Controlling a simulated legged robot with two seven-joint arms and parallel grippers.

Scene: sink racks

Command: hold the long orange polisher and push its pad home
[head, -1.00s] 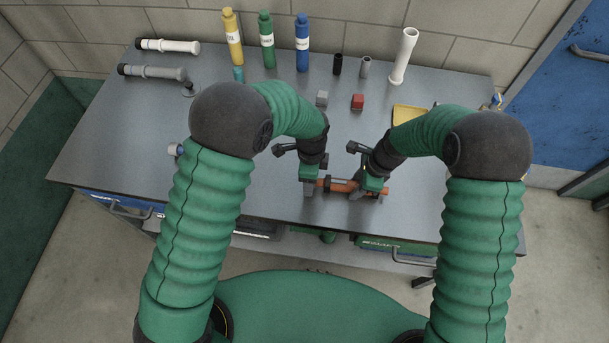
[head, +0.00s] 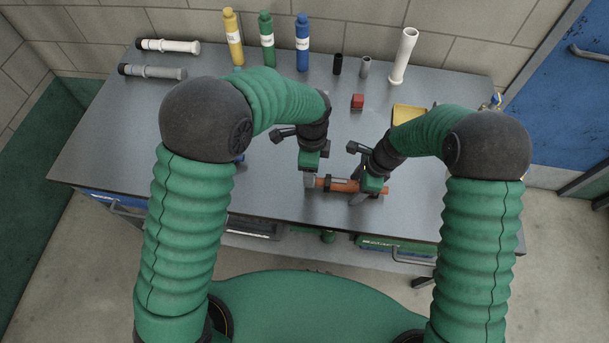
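The long orange polisher (head: 345,186) lies roughly level near the bench's front edge, with a dark collar toward its left end. My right gripper (head: 363,195) is over its right part, its fingers down around the orange body, and looks shut on it. My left gripper (head: 309,183) is at the polisher's left end, its fingertips close beside or touching that end. Whether the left fingers are open or shut does not show. The pad cannot be made out clearly; the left gripper covers that end.
Yellow (head: 233,38), green (head: 267,40) and blue (head: 302,43) bottles stand along the back. White (head: 175,46) and grey (head: 158,72) cylinders lie back left.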

